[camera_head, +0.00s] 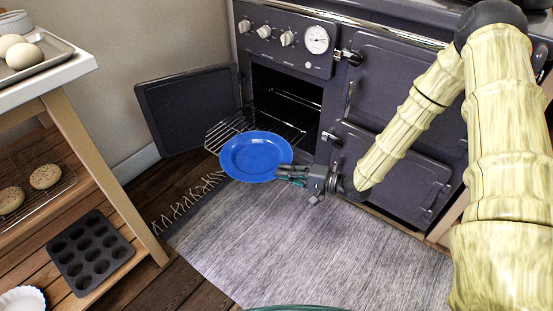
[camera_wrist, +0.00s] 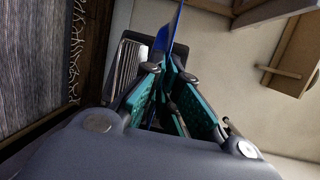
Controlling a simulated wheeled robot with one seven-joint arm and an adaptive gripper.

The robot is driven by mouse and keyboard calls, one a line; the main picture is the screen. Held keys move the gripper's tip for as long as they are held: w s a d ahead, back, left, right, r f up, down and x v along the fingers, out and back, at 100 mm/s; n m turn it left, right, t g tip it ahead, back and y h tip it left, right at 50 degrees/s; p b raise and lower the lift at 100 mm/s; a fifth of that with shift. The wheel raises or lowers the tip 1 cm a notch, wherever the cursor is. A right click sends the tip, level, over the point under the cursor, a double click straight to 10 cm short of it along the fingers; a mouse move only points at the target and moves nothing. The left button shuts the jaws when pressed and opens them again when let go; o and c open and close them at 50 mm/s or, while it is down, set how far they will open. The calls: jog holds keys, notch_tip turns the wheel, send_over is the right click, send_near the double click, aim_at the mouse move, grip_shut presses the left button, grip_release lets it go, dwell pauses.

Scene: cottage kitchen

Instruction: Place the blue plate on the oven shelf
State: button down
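The blue plate (camera_head: 256,156) is held out in front of the open oven, roughly level, with its right rim in my gripper (camera_head: 290,174). In the wrist view my gripper (camera_wrist: 172,85) has its teal-padded fingers closed around the plate's edge (camera_wrist: 168,38). The wire oven shelf (camera_head: 222,131) is pulled partly out of the oven opening (camera_head: 285,97). The plate overlaps the shelf's front right part in the head view; I cannot tell whether they touch. Part of the shelf is hidden behind the plate.
The oven door (camera_head: 188,108) stands open to the left. Other closed stove doors (camera_head: 395,170) are on the right, near my arm. A grey rug (camera_head: 300,235) covers the floor. A wooden shelf unit on the left holds a muffin tin (camera_head: 90,252), buns and a tray of eggs (camera_head: 24,55).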

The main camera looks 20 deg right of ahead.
aim_at(278, 151)
jog(key=w+b, duration=0.1)
jog(key=w, duration=0.2)
jog(key=w+b, duration=0.1)
jog(key=w, duration=0.2)
jog(key=w+d+f+b, duration=0.1)
jog(key=w, duration=0.3)
jog(key=shift+d, duration=0.1)
jog(key=shift+w+f+b, duration=0.2)
jog(key=shift+w+b, duration=0.05)
jog(key=shift+b, duration=0.05)
notch_tip(278, 151, down, 3)
jog(key=shift+b, duration=0.9)
jog(key=shift+f, duration=0.1)
jog(key=c, duration=1.9)
grip_release()
jog(key=shift+s, duration=0.1)
